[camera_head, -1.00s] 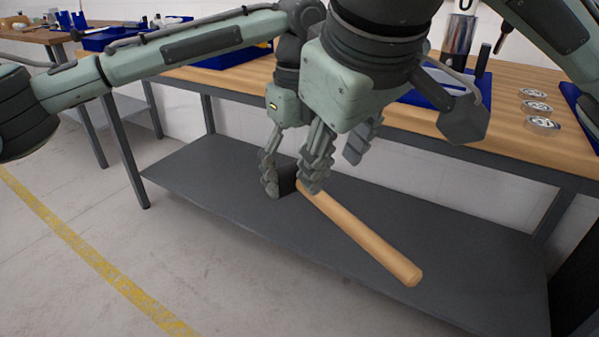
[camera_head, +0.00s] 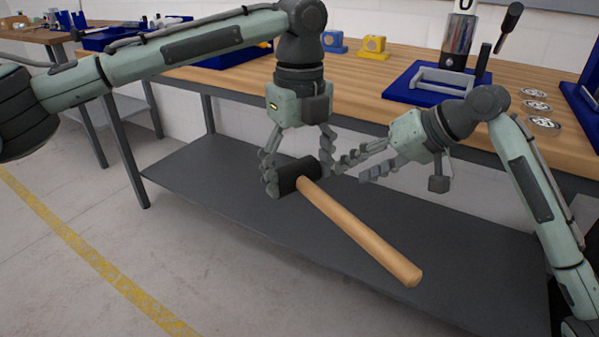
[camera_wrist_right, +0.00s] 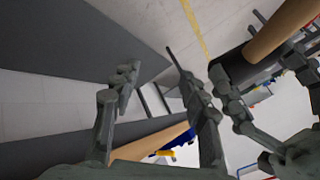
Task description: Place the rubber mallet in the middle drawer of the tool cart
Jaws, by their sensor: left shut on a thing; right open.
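The rubber mallet has a black head (camera_head: 297,176) and a long light wooden handle (camera_head: 360,232). My left gripper (camera_head: 295,172) is shut on the mallet's head and holds it in front of the workbench, with the handle pointing down to the right. My right gripper (camera_head: 355,168) is open and empty just right of the head; I cannot tell whether its fingertips touch it. In the right wrist view the mallet head (camera_wrist_right: 236,70) and handle (camera_wrist_right: 278,28) show at the upper right, beside the open right fingers (camera_wrist_right: 165,85). No tool cart drawer is recognisable.
The wooden workbench (camera_head: 370,95) stands behind the grippers, with a dark lower shelf (camera_head: 215,180) beneath. A blue tray (camera_head: 410,92), yellow block (camera_head: 373,47) and several metal discs sit on the bench top. Open floor (camera_head: 90,215) with a yellow line (camera_head: 100,262) lies at left.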

